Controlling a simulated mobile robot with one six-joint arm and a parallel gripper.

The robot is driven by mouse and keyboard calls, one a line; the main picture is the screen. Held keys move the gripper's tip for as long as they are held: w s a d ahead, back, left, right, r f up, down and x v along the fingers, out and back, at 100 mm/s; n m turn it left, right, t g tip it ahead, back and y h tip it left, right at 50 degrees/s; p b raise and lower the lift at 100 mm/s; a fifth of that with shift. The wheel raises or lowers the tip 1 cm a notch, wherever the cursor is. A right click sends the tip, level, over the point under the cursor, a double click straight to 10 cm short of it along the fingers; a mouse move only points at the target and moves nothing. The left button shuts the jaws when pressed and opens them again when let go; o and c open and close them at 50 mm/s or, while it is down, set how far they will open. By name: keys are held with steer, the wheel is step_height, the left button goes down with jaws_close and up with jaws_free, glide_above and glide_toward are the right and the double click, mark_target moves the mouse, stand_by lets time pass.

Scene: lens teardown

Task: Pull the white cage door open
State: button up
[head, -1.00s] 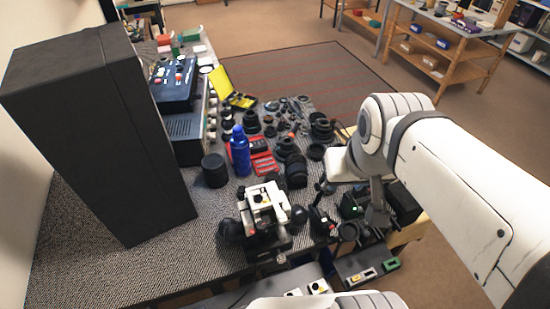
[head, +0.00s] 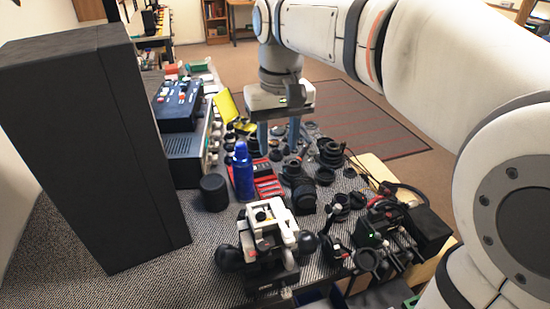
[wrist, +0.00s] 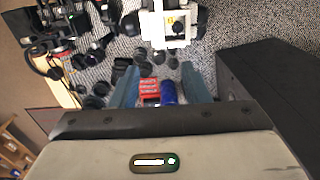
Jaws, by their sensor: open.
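I see no white cage door in either view. My gripper (head: 278,142) is over the far part of the workbench in the head view, pointing down. Its two blue fingers are apart with nothing held between them. In the wrist view the open fingers (wrist: 160,70) frame a blue bottle (wrist: 168,92) and a red tool case (wrist: 148,88) lying below.
A tall black box (head: 95,150) stands on the left of the bench. Black gear with cables (head: 395,222) sits at the right edge. The bench front-left is bare.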

step_height(320, 180, down, 8)
steer(key=shift+a+r, duration=0.15)
steer(key=shift+r, duration=0.05)
stand_by(0.3)
jaws_close()
stand_by(0.3)
stand_by(0.9)
steer(key=c, duration=0.8)
jaws_free()
steer(key=shift+c, duration=0.2)
steer(key=o, duration=0.8)
steer(key=shift+o, duration=0.2)
step_height(320, 180, up, 8)
